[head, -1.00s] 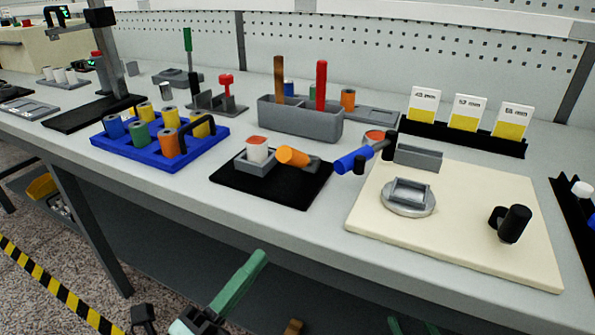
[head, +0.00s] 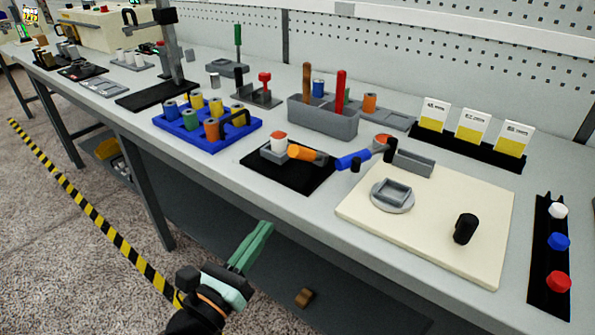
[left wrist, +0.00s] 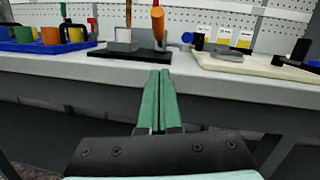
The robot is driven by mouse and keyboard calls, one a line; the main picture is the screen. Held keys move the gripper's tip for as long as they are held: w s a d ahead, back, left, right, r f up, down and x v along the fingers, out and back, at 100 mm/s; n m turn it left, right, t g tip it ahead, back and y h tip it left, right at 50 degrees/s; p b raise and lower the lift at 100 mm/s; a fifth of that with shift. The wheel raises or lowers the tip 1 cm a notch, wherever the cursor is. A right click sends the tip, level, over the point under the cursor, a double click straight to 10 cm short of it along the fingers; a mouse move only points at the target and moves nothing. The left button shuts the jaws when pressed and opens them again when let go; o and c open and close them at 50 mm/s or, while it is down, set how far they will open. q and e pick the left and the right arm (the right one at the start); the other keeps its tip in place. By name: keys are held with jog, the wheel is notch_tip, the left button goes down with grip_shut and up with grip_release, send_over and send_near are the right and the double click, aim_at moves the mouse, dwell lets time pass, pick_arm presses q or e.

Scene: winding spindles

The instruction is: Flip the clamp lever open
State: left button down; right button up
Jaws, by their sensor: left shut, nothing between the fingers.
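An orange-handled lever (head: 306,153) lies low beside a grey block (head: 272,156) with a white and red piece, on a black plate (head: 300,180). A blue-handled lever (head: 353,159) sits at the back left of the cream board (head: 425,235). I cannot tell for certain which one is the clamp lever. In the left wrist view the orange handle (left wrist: 158,22) stands up behind the bench edge. My left gripper (head: 264,228), with green fingers (left wrist: 160,88), is shut and empty. It is in front of and below the bench edge, apart from both levers. My right gripper is out of view.
The bench's front edge (head: 262,197) lies between my left gripper and the fixtures. A blue tray (head: 205,143) of spools is at left. A grey bin (head: 322,122) with upright handles stands behind. The cream board carries a round grey fixture (head: 392,195) and a black knob (head: 466,228).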

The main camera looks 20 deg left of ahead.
aim_at(288, 204)
pick_arm(q)
jog(key=shift+a, duration=0.1)
dwell(0.3)
jog(key=p+x, duration=0.1)
jog(key=x, duration=0.9)
jog(key=shift+p, duration=0.35)
jog(key=shift+w+r+p, duration=0.5)
jog(key=shift+w+r, duration=0.25)
jog(key=shift+r, duration=0.3)
jog(key=shift+w+r, duration=0.5)
